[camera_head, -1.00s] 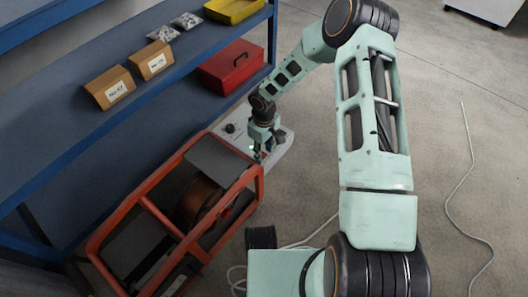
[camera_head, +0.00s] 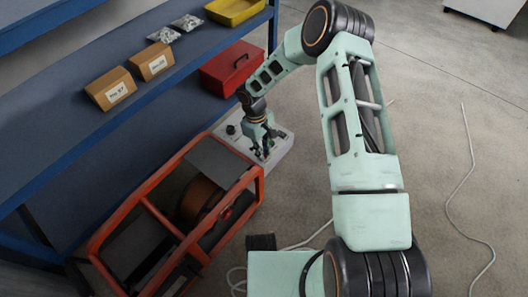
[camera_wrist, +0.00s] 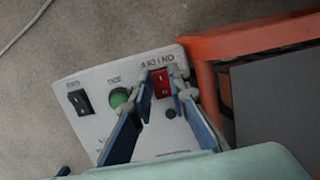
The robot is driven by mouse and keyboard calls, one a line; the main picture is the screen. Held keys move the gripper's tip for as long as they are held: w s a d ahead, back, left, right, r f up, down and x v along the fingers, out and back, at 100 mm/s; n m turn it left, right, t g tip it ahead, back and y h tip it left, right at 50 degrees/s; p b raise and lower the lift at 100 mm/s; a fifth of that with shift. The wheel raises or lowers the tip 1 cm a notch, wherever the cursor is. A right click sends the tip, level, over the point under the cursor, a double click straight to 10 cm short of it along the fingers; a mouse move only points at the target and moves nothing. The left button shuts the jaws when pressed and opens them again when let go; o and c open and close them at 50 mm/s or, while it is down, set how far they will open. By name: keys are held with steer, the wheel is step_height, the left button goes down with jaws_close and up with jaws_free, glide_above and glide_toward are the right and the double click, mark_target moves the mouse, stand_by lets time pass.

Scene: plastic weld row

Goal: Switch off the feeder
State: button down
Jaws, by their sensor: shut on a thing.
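The feeder is an orange-framed unit (camera_head: 150,205) with a brown spool (camera_head: 200,199) inside, standing on the floor. A pale control box (camera_head: 283,152) sits at its far end. In the wrist view the box face (camera_wrist: 95,130) carries a black rocker switch (camera_wrist: 79,101), a green round button (camera_wrist: 119,97) and a red rocker switch (camera_wrist: 160,84) with lettering beside it. My gripper (camera_head: 263,153) is over the box. In the wrist view its fingertips (camera_wrist: 166,93) are on either side of the red switch, shut on it. The exact contact is hard to see.
A blue shelf (camera_head: 110,130) runs along the left, with two cardboard boxes (camera_head: 153,60), a red toolbox (camera_head: 231,67) and a yellow bin (camera_head: 234,10). A white cable (camera_head: 467,180) lies on the floor at the right. The floor there is otherwise clear.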

steer(key=shift+w+a+g+h+b, duration=0.1)
steer(key=shift+w+g+h+b, duration=0.05)
steer(key=shift+g+h+b, duration=0.2)
steer(key=c, duration=1.8)
jaws_free()
steer(key=shift+c, duration=0.2)
steer(key=shift+r, duration=0.2)
steer(key=v, duration=1.1)
steer(key=shift+a+r, duration=0.25)
steer(key=shift+r, duration=0.1)
steer(key=shift+w, duration=0.15)
